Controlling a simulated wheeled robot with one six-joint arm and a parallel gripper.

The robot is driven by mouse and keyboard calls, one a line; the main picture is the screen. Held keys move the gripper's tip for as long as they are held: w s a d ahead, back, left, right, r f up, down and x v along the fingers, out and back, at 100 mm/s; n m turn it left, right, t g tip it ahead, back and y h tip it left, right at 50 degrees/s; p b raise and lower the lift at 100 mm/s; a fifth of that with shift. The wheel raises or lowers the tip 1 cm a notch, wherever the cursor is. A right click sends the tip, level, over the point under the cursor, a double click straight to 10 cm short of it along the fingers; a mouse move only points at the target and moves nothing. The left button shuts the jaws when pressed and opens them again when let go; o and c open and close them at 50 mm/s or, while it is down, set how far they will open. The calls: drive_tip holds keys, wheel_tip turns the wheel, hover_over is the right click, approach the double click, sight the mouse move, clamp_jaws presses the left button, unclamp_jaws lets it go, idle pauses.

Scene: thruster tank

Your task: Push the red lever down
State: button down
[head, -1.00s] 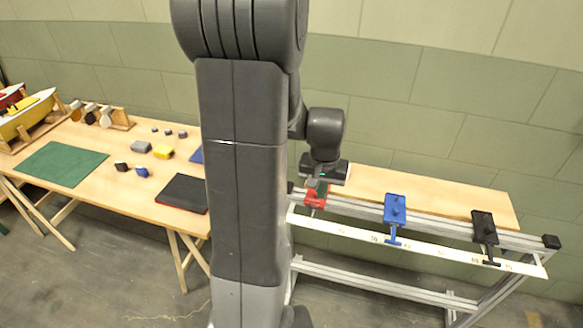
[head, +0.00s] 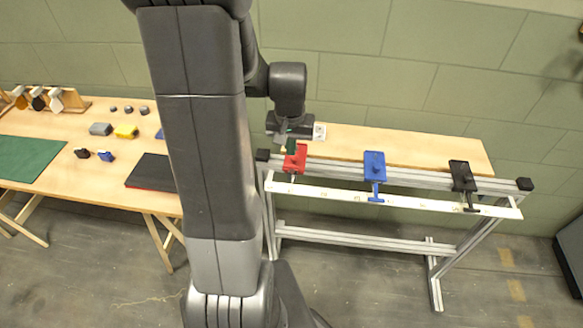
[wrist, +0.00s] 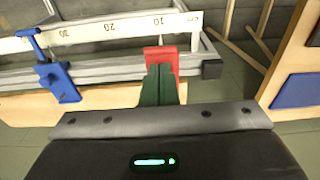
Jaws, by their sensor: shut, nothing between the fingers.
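The red lever (head: 295,160) is at the left end of the rail in the head view, above the white scale strip. Its lower end hangs toward the strip. In the wrist view the red lever (wrist: 163,58) is straight ahead, partly covered by my green fingers. My gripper (head: 291,146) is shut and empty, at the back upper side of the red lever. In the wrist view my gripper (wrist: 158,84) overlaps the lever's near part; I cannot tell whether it touches. The lever's exact tilt is unclear.
A blue lever (head: 375,170) and a black lever (head: 462,177) stand along the same rail to the right. The white scale strip (head: 335,197) runs below them. A wooden board (head: 400,148) lies behind. A worktable (head: 75,178) with small blocks stands at left.

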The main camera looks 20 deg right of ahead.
sight(292, 168)
drive_tip(key=f+b, duration=0.1)
drive_tip(key=f, duration=0.1)
drive_tip(key=f+b, duration=0.1)
drive_tip(key=f, duration=0.1)
drive_tip(key=f+b, duration=0.1)
drive_tip(key=shift+w+d+f+b, duration=0.15)
drive_tip(key=shift+w+f+b, duration=0.1)
drive_tip(key=shift+f+b, duration=0.15)
drive_tip(key=shift+f, duration=0.1)
drive_tip(key=f+b, duration=0.2)
drive_tip(key=s+f+b, duration=0.1)
drive_tip(key=shift+s+a+f, duration=0.1)
drive_tip(key=shift+a+f, duration=0.05)
drive_tip(key=shift+a, duration=0.25)
drive_tip(key=shift+w+d+f, duration=0.25)
drive_tip(key=shift+w+d, duration=0.05)
drive_tip(key=shift+w, duration=0.2)
drive_tip(key=shift+w+d+f, duration=0.25)
drive_tip(key=shift+w+d, duration=0.05)
drive_tip(key=shift+w, duration=0.15)
drive_tip(key=shift+s+a+r, duration=0.35)
drive_tip(key=shift+s+r, duration=0.05)
drive_tip(key=shift+s, duration=0.15)
drive_tip(key=shift+s+a+r, duration=0.2)
drive_tip(key=shift+s+a, duration=0.15)
drive_tip(key=shift+s, duration=0.2)
drive_tip(key=shift+s+a+r, duration=0.2)
drive_tip(key=shift+s+a, duration=0.1)
drive_tip(key=shift+s, duration=0.2)
